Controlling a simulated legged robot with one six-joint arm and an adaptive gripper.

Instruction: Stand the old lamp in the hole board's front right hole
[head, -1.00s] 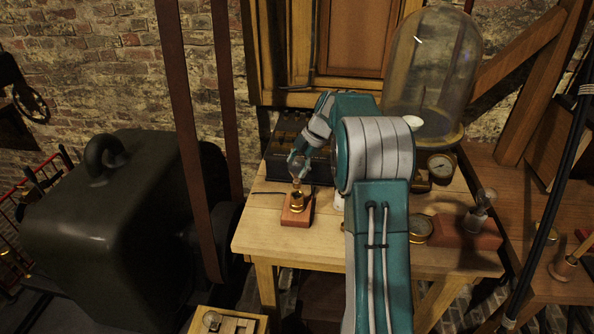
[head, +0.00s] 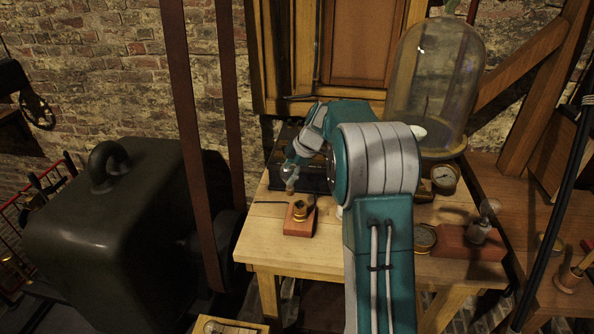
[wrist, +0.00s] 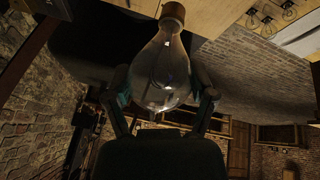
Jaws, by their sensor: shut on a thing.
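The old lamp, a clear glass bulb with a copper-coloured cap, shows in the wrist view (wrist: 163,75) between both fingers. My gripper (head: 293,163) is shut on its glass, with the cap pointing down in the head view (head: 289,184). The lamp hangs above the bench, clear of the brass socket (head: 299,209) on its reddish block. A pale wooden piece (head: 240,328) with a glass bulb on it is cut off at the bottom edge. I cannot tell whether it is the hole board; no holes are clearly seen.
The wooden bench (head: 270,236) has free room at its front left. A glass bell jar (head: 436,90), a gauge (head: 443,178) and a red block with another bulb (head: 465,241) stand on the right. A belt (head: 193,150) and a dark machine (head: 110,235) are on the left.

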